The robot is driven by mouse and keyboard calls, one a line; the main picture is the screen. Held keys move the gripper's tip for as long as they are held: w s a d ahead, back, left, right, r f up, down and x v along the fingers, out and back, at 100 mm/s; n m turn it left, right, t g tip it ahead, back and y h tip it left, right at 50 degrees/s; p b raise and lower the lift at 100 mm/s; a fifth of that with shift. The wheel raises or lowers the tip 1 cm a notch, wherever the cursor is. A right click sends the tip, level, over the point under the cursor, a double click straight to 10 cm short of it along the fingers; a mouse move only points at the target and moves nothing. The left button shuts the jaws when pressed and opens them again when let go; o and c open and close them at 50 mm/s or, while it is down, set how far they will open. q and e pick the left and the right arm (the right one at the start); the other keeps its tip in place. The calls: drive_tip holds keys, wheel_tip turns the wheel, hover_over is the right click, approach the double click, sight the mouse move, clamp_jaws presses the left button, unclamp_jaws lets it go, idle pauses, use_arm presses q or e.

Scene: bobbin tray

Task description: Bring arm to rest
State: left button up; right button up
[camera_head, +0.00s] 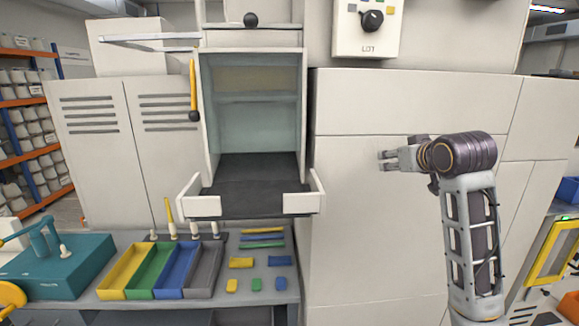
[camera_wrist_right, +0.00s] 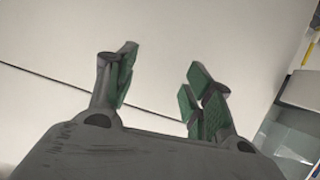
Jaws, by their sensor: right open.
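My right gripper (camera_head: 388,160) is raised at the right, in front of the large white cabinet panels (camera_head: 370,200). Its fingers point left in the head view. In the right wrist view the gripper (camera_wrist_right: 158,88) has its two green-padded fingers spread apart with nothing between them. My left gripper is not in the head view.
An open cabinet bay (camera_head: 255,110) with a dark pulled-out tray (camera_head: 240,200) stands left of my right gripper. Below it, a bench holds yellow, green, blue and grey bins (camera_head: 212,290) and small coloured blocks (camera_head: 240,262). A teal machine (camera_head: 60,268) sits at left.

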drive_tip(key=s+a+f+g, duration=0.1)
drive_tip(key=s+f+g, duration=0.15)
drive_tip(key=f, duration=0.75)
drive_tip(key=s+a+f+g, duration=0.1)
drive_tip(key=s+f, duration=0.3)
drive_tip(key=f, duration=0.5)
drive_tip(key=s+a+f+g, duration=0.1)
drive_tip(key=s+f, duration=0.2)
drive_tip(key=f, duration=0.7)
drive_tip(key=s+a+f+g, duration=0.1)
drive_tip(key=s+f+g, duration=0.2)
drive_tip(key=s+f, duration=0.8)
drive_tip(key=s+a+f+g, duration=0.25)
drive_tip(key=s+f, duration=0.65)
drive_tip(key=s, duration=0.5)
wheel_tip(320, 180, down, 33)
drive_tip(key=s+d+g, duration=0.1)
drive_tip(key=s, duration=0.1)
drive_tip(key=s+d+f, duration=0.2)
drive_tip(key=s+f, duration=0.7)
drive_tip(key=s, duration=0.2)
drive_tip(key=s+d+f+n+g, duration=0.1)
drive_tip(key=s+d+f, duration=0.1)
drive_tip(key=s+f, duration=0.8)
drive_tip(key=shift+s+f+g, duration=0.3)
drive_tip(key=shift+s, duration=0.4)
